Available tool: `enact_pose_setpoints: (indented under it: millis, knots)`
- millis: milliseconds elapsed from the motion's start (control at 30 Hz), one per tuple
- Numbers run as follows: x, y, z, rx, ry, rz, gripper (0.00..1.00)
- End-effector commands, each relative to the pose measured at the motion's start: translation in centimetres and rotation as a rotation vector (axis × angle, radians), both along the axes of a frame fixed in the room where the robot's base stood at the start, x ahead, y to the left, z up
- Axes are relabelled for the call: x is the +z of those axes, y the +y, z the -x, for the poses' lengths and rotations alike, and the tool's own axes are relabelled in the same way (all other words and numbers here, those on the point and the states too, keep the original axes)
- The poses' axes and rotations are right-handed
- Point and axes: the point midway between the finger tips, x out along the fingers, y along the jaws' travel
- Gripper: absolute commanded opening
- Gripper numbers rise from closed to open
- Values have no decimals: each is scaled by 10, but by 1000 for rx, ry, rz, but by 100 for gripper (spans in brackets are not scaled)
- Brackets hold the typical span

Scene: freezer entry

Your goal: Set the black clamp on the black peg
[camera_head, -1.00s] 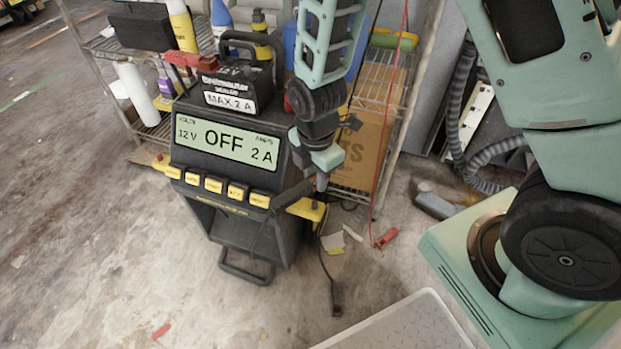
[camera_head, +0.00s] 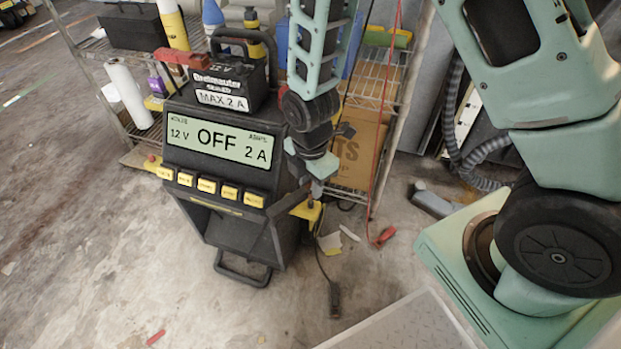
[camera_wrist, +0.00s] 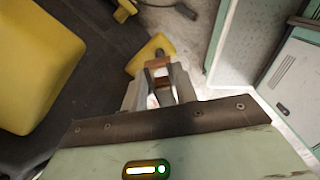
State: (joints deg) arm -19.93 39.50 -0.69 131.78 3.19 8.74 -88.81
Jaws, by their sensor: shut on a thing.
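My gripper (camera_head: 318,188) is at the right side of the black battery charger (camera_head: 205,222), just above a yellow side piece (camera_head: 306,212). In the wrist view my gripper (camera_wrist: 158,88) is shut on a small dark, copper-brown piece (camera_wrist: 158,78), which I take to be the black clamp. Most of the clamp is hidden by the fingers. The yellow side piece (camera_wrist: 147,54) shows just beyond the fingertips. I cannot make out a black peg clearly, nor tell whether the clamp touches it.
A battery (camera_head: 235,85) with a red clamp (camera_head: 183,60) stands on the charger. A wire shelf (camera_head: 385,85) is behind. A red wire (camera_head: 385,100) hangs at the right, and a black cord with a plug (camera_head: 334,300) lies on the floor.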

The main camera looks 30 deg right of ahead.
Motion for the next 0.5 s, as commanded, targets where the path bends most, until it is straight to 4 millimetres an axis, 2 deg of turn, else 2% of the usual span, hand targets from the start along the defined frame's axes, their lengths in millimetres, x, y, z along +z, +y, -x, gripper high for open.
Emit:
enact_pose_setpoints:
  millis: [33,200,500]
  knots:
    - [-8,0,0,-1,1,0,0]
    - [-21,0,0,-1,0,0,0]
    - [-25,0,0,0,0,0,0]
